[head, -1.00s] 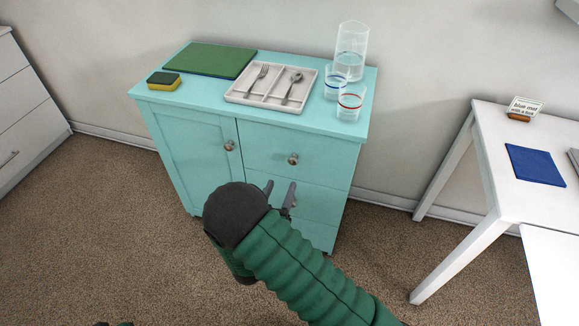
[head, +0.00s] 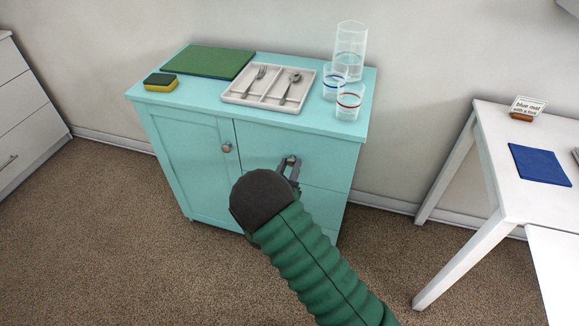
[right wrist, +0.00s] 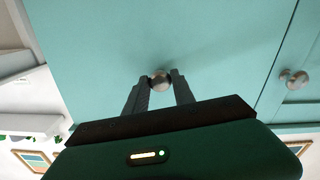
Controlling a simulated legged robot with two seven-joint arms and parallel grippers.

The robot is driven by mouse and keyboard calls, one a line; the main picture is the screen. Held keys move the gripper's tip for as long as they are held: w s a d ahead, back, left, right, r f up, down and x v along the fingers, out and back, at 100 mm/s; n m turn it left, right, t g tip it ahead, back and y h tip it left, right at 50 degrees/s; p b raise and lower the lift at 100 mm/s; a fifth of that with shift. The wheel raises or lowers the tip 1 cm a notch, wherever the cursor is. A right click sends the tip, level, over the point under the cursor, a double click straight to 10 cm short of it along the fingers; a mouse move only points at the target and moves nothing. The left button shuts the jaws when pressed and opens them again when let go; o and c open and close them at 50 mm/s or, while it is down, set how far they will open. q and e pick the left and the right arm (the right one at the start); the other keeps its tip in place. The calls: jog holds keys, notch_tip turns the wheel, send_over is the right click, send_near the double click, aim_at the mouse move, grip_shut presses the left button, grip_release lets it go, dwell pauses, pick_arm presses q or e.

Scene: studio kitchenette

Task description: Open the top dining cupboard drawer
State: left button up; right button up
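The dining cupboard (head: 180,150) is turquoise, with a door on the left and drawers on the right. The top drawer (head: 257,140) looks closed, its front flush with the cupboard. My right gripper (head: 288,163) is at this drawer's front and covers much of its knob in the head view. In the right wrist view the round metal knob (right wrist: 160,81) sits between the two fingertips of my right gripper (right wrist: 160,77), which are closed in against its sides. My arm hides part of the lower drawers. My left gripper is not in view.
A white table (head: 500,180) stands to the right. Carpet is clear in front.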

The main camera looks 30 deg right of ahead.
grip_shut()
jog(key=shift+a, duration=0.1)
dwell(0.9)
